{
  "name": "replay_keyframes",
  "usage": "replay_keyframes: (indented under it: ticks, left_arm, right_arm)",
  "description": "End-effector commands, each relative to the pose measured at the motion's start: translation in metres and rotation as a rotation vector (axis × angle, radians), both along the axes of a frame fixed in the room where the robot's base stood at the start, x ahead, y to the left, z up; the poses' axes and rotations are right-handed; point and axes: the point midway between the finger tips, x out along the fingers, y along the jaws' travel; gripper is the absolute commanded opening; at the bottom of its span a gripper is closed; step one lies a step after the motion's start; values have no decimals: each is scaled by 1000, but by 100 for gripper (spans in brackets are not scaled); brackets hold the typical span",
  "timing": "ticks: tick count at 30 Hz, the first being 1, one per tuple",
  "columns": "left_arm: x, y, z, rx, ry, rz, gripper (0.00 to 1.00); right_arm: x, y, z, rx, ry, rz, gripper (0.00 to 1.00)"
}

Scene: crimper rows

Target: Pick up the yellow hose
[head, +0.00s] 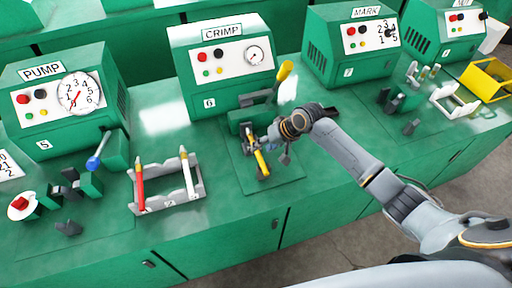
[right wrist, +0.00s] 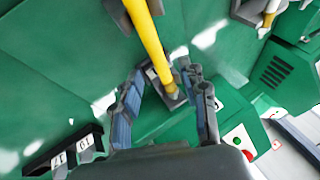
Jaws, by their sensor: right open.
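The yellow hose (head: 261,162) lies at the crimp station in the middle of the bench, with grey fixture parts around it. In the right wrist view the hose (right wrist: 148,40) comes down from the top, with its lower end near a small grey holder. My right gripper (head: 268,143) is over the hose in the head view and hides part of it. In the wrist view the right gripper (right wrist: 167,100) is open, its fingers on either side of the hose's lower end. I cannot tell whether they touch it. My left gripper is not in view.
The crimp machine (head: 220,60) stands behind the hose, with a yellow-ended lever (head: 285,71) beside my right gripper. A grey rack (head: 172,205) with a red and a pale upright piece stands left. A yellow bin (head: 488,80) and white holder (head: 455,103) are right.

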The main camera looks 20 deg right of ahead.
Motion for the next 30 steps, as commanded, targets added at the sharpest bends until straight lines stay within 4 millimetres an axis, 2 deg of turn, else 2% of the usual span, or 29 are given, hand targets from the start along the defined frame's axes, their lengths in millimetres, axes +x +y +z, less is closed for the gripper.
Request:
replay_keyframes:
  ticks: [1, 6, 14, 21, 30]
  left_arm:
    - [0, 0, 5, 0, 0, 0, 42]
    - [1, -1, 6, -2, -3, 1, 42]
    - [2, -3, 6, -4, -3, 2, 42]
    - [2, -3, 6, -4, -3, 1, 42]
    - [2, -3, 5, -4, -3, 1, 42]
  right_arm:
    - [3, 3, -3, 2, 2, -1, 43]
    - [9, 9, -19, 0, 1, 0, 43]
    - [10, 10, -22, 0, -1, 0, 43]
    - [10, 10, -22, 0, -1, 0, 0]
    - [10, 10, -21, 0, -1, 0, 0]
